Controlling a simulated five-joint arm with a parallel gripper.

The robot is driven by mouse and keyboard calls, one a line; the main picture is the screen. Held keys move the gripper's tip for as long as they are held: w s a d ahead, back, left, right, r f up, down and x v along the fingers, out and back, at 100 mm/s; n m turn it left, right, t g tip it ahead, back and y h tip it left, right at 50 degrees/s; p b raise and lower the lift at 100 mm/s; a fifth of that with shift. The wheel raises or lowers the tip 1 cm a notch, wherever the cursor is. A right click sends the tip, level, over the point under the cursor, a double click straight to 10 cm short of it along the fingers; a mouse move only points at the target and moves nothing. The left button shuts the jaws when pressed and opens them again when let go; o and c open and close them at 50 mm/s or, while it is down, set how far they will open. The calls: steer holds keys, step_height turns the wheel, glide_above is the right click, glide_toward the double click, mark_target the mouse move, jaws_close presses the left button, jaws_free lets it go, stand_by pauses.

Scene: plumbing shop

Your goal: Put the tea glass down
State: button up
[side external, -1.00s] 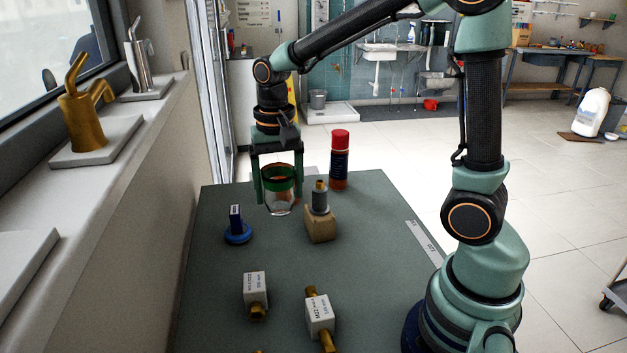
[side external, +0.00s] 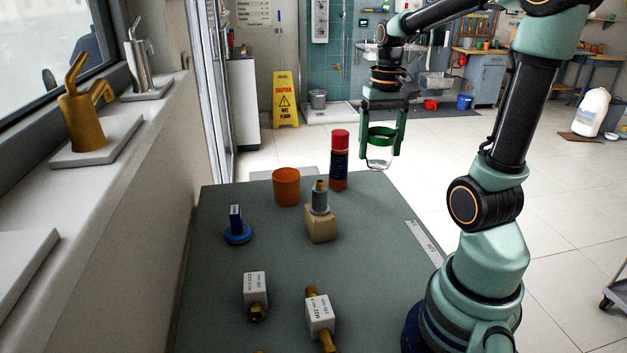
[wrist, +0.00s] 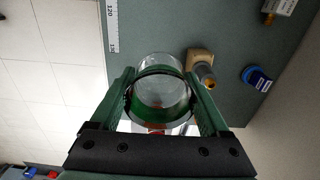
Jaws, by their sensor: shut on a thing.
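The tea glass (side external: 380,162) is clear, with a green band near its rim, and looks empty. My gripper (side external: 381,146) is shut on it, one green finger on each side, and holds it upright in the air near the far right edge of the work table (side external: 285,260). In the wrist view the glass (wrist: 160,92) sits between the fingers, its round rim facing the camera. The part of the table below it in that view is partly hidden by the glass.
An orange cup (side external: 286,187) stands at the back of the table, left of a red-capped can (side external: 339,160). A wooden block with a grey fitting (side external: 320,222), a blue-based piece (side external: 237,228) and labelled brass valves (side external: 320,315) stand nearer. The table's right side is mostly clear.

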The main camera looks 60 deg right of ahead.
steer(key=s+d, duration=0.3)
steer(key=s, duration=0.1)
steer(key=f, duration=2)
steer(key=shift+w+a, duration=0.1)
steer(key=shift+a, duration=0.15)
steer(key=shift+f, duration=0.1)
steer(key=shift+f, duration=0.15)
steer(key=o, duration=1.2)
steer(key=shift+o, duration=0.2)
